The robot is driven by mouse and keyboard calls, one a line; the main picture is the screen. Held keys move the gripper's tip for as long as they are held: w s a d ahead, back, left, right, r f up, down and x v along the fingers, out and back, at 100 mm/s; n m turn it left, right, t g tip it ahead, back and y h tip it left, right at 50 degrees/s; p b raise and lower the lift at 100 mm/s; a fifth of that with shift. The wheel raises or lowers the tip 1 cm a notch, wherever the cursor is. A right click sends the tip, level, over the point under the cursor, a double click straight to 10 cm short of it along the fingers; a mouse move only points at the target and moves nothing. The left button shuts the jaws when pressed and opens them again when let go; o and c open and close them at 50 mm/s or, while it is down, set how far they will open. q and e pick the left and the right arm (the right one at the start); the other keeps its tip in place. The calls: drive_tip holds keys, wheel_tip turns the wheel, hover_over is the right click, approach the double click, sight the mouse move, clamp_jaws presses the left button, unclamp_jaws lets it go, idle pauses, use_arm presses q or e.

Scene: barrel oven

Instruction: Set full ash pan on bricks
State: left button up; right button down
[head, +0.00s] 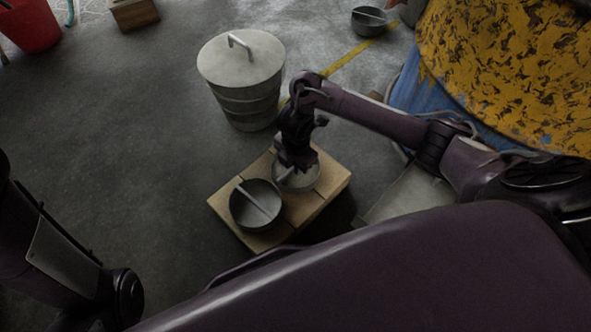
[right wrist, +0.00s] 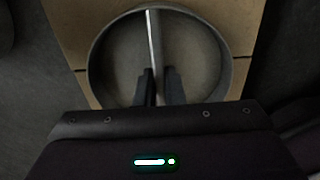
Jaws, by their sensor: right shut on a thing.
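My right gripper (head: 296,163) is shut on the bar handle of a round ash pan (head: 311,181), over the right part of the tan bricks (head: 334,181). In the right wrist view the fingers (right wrist: 160,82) close on the bar that crosses this pan (right wrist: 112,60). Its inside looks grey and flat; the gripper hides part of it. The pan appears level and at or just above the bricks; I cannot tell whether it touches. A second, darker pan (head: 246,208) with a bar handle rests on the bricks' left part. My left gripper is out of view.
A lidded metal bin (head: 245,95) stands behind the bricks. A third pan (head: 364,24) lies farther back by the yellow line. A blue and yellow barrel (head: 510,70) is at the right. A red bucket (head: 32,25) stands far left. The floor at left is clear.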

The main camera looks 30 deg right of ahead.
drive_tip(key=shift+f, duration=0.1)
drive_tip(key=c, duration=2)
unclamp_jaws()
drive_tip(key=shift+f, duration=0.15)
drive_tip(key=o, duration=0.5)
